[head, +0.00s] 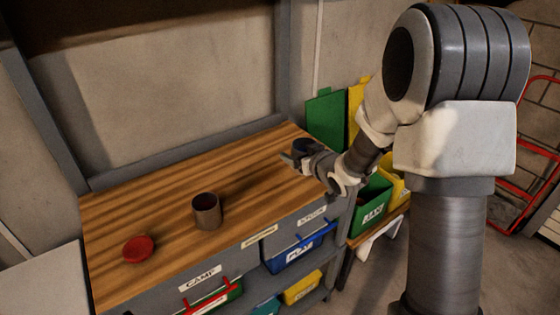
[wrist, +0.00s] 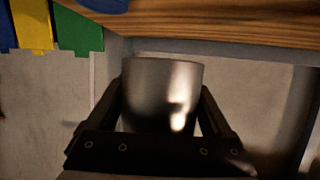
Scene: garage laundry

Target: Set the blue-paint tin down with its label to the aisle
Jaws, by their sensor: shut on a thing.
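My gripper (head: 298,160) is over the right end of the wooden bench, in the head view. It is shut on a tin, whose dark bluish top (head: 304,145) shows just beyond the fingers. In the wrist view the tin (wrist: 160,95) is plain shiny grey metal between the two fingers (wrist: 162,115). No label shows on the side I see. The head view is too small to tell whether the tin touches the bench top.
The bench top (head: 170,195) also bears a grey-brown tin (head: 207,212) and a red round lid (head: 138,248). Its middle is clear. Labelled bins, including a blue one (head: 292,258), sit below the front edge. A green bin (head: 372,205) stands to the right.

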